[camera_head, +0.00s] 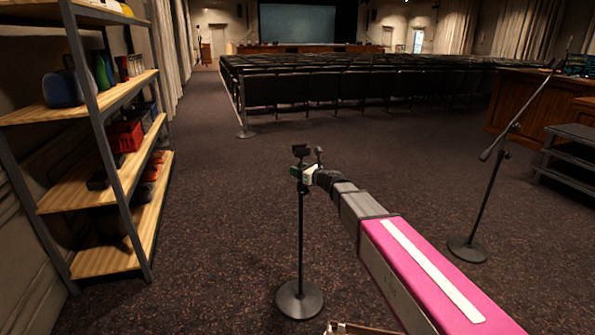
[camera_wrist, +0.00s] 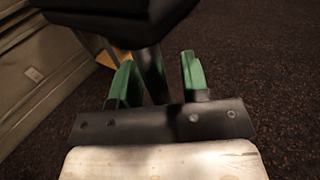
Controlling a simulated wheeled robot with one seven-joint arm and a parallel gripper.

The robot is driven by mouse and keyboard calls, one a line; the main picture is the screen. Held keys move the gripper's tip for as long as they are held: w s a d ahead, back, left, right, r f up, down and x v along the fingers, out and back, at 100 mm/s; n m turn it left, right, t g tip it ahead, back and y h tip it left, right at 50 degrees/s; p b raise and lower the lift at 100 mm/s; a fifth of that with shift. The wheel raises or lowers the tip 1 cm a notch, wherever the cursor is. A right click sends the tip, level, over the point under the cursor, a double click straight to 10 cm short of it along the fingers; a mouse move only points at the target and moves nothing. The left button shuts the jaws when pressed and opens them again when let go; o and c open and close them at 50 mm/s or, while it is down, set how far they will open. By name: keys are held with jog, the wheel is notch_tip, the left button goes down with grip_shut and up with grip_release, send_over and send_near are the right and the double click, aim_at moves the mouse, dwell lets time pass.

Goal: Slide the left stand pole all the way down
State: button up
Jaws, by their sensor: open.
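The left stand is black, with a thin upright pole (camera_head: 300,235) on a round base (camera_head: 299,309) in the middle of the head view. A dark holder (camera_head: 300,150) sits at its top. My gripper (camera_head: 297,172) is at the upper pole, just below the holder. In the wrist view my gripper's green fingers (camera_wrist: 157,75) are open, with the dark pole (camera_wrist: 153,75) between them, nearer the left finger. Whether a finger touches it I cannot tell. The wide dark holder (camera_wrist: 120,22) shows above the fingers there.
A second stand (camera_head: 487,195) with a slanted boom is to the right. A shelf unit (camera_head: 95,190) with several items stands at the left. Rows of dark seats (camera_head: 310,88) and a thin post (camera_head: 243,110) are farther back.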

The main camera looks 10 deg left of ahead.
jog(key=v, duration=1)
jog(key=shift+d, duration=0.25)
jog(key=shift+s, duration=0.15)
jog(key=s+d+f+n+g+h, duration=0.3)
jog(key=s+d+f+n+h, duration=0.15)
jog(key=d+f+n, duration=0.35)
jog(key=s+d+f+n+g+h, duration=0.2)
jog(key=s+d+f+n+h, duration=0.3)
jog(key=d+f, duration=0.4)
jog(key=s+d+f+n+g+h, duration=0.1)
jog(key=s+d+n+h, duration=0.1)
jog(key=d, duration=0.4)
jog(key=s+d+f+n+h, duration=0.2)
jog(key=s+d+n, duration=0.2)
jog(key=s+d, duration=0.1)
jog(key=s+d+f+n+g+h, duration=0.1)
jog(key=s+d+n+h, duration=0.2)
jog(key=d, duration=0.5)
jog(key=shift+s+f+n+g, duration=0.25)
jog(key=shift+s+n+g, duration=0.05)
jog(key=shift+s+n, duration=0.2)
jog(key=shift+a, duration=0.1)
